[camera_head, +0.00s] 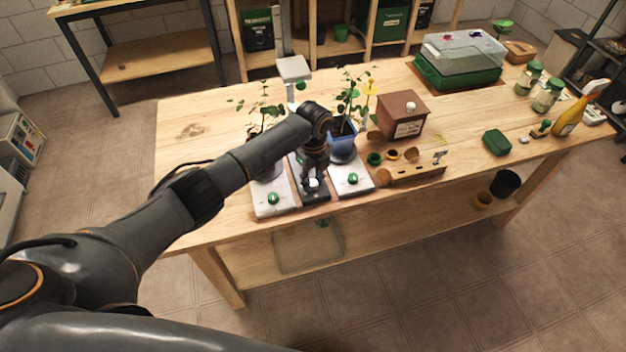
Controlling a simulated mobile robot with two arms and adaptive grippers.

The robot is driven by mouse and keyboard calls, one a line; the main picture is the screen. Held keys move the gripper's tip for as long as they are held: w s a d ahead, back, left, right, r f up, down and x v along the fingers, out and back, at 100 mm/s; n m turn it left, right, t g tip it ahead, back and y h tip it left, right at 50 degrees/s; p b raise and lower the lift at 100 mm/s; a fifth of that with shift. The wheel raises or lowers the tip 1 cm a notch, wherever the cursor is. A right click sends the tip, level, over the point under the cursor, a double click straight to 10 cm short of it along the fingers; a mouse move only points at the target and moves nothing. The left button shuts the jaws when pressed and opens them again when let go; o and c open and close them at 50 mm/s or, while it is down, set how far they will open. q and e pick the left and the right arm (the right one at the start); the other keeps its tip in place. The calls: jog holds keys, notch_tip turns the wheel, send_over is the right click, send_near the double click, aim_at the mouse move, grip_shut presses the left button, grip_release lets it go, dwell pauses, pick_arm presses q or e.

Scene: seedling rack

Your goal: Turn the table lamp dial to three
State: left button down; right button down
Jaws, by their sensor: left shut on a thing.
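My left gripper (313,180) points down over the dark base plate (318,196) in the middle of the row at the table's front edge. It is shut on a small dial there, which the fingers mostly hide, so I cannot read its setting. Pale plates with green knobs stand on both sides, the left knob (273,198) and the right knob (352,178). A grey lamp head and post (294,68) rise behind the row. My arm hides how they join the dark base. My right gripper is not in view.
A potted plant in a blue pot (342,142) stands just right of my gripper, and another plant (265,112) is behind my forearm. A wooden box (403,116) and a tool holder (412,174) stand to the right.

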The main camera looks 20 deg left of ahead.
aim_at(313, 182)
pick_arm(q)
jog(key=shift+m, duration=0.7)
jog(key=c, duration=1)
grip_release()
jog(key=shift+r, duration=0.1)
notch_tip(313, 182, up, 12)
jog(key=shift+f, duration=0.1)
